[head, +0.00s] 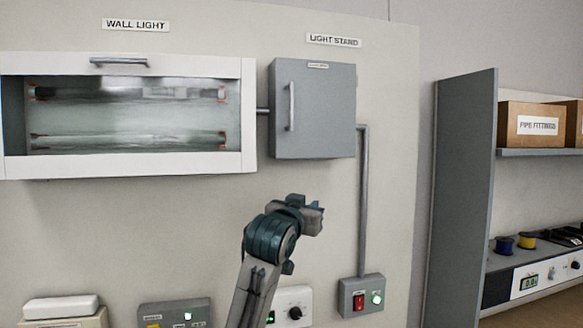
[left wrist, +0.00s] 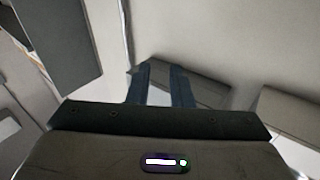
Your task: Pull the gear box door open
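A grey box (head: 325,110) hangs on the wall below the "LIGHT STAND" sign; its door is shut. A vertical bar handle (head: 291,106) is on the left side of the door. The small label on the door is too small to read. My left gripper (head: 315,218) is below the box, clear of it and of the handle, and points to the right. In the left wrist view its two dark fingers (left wrist: 166,84) stand apart with nothing between them. My right gripper is in neither view.
A white-framed wall light case (head: 125,167) with a top handle is left of the box. A conduit (head: 364,200) runs down to a switch box (head: 361,296). A grey shelf panel (head: 462,190) stands at right.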

